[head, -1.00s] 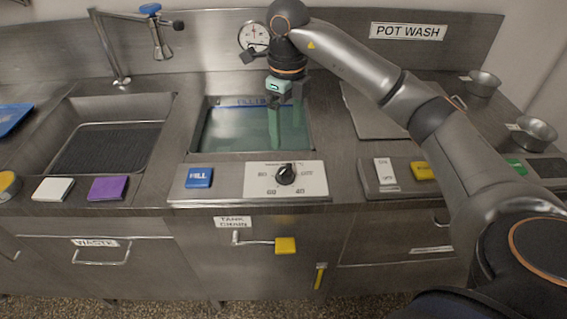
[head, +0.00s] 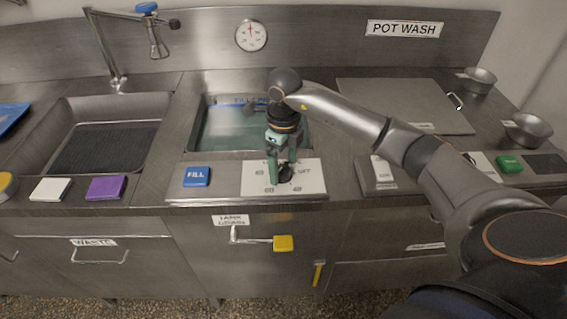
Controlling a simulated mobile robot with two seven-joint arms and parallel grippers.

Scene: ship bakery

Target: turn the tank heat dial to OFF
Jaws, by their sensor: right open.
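The tank heat dial is a black knob (head: 286,174) on a white plate (head: 312,180) at the front of the tank, with OFF marked to its right and numbers around it. My right gripper (head: 282,178) points down over the dial, its green fingers open and close to the knob. One finger is left of the knob; I cannot tell whether either finger touches it. The gripper partly hides the knob, so its pointer setting cannot be read. My left gripper is not in view.
The water tank (head: 222,130) lies behind the dial. A blue FILL button (head: 197,176) is left of the plate, and a white switch (head: 381,168) is to the right. Below are the yellow drain handle (head: 284,243) and drawers. A metal lid (head: 405,105) lies at the back right.

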